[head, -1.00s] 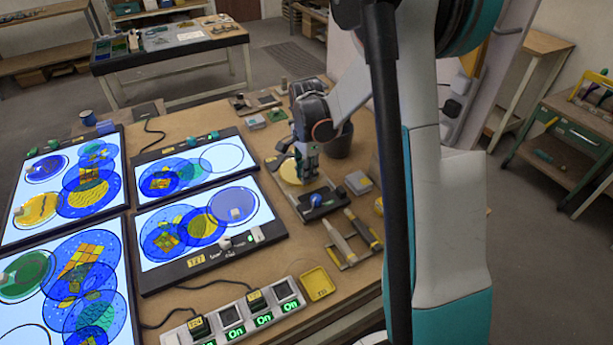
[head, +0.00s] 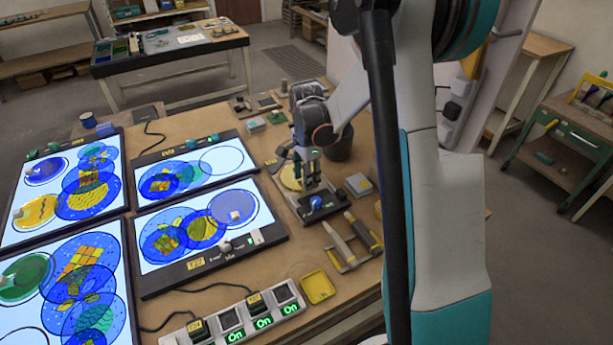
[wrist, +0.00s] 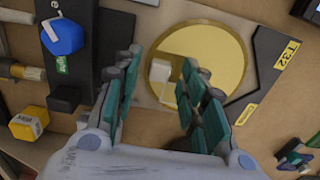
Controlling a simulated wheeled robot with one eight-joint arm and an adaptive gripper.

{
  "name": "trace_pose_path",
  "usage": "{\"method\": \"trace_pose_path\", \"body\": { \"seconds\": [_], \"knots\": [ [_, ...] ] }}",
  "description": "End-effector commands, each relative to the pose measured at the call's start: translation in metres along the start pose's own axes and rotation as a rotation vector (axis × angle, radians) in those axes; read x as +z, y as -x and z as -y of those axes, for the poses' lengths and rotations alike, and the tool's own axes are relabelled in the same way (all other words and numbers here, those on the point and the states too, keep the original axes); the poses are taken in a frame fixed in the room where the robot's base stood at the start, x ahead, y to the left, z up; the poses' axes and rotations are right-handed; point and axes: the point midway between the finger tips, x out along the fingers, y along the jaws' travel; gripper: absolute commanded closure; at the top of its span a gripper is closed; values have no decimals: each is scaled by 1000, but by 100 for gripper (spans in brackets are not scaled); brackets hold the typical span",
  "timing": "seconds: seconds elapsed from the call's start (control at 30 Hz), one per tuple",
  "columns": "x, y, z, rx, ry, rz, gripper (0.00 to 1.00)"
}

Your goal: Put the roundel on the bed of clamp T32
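The roundel, a round yellow glass disc (wrist: 225,62), lies flat on the pale bed (wrist: 150,104) of clamp T32, beside the dark angled stop with the yellow T32 label (wrist: 288,55). A small whitish block (wrist: 159,72) sits on the disc. In the head view the roundel (head: 290,177) is partly hidden by my gripper (head: 310,183). In the wrist view my gripper (wrist: 160,95) is open, its fingers apart on either side of the block, with clear gaps. The clamp's dark bar with a blue knob (wrist: 62,37) is at the left.
Light panels with blue and yellow discs (head: 205,220) fill the bench's left side. A dark cup (head: 340,143) stands behind my gripper. Tools (head: 340,243), a yellow tray (head: 318,286) and a switch strip (head: 245,317) lie in front.

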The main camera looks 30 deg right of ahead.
Motion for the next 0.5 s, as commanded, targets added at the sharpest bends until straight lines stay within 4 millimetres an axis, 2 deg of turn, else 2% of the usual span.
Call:
{"method": "trace_pose_path", "body": {
  "seconds": [0.3, 0.5],
  "knots": [
    [0, 64, 0, 0, 0, 0, 62],
    [0, 98, 0, 0, 0, 0, 62]
  ]
}}
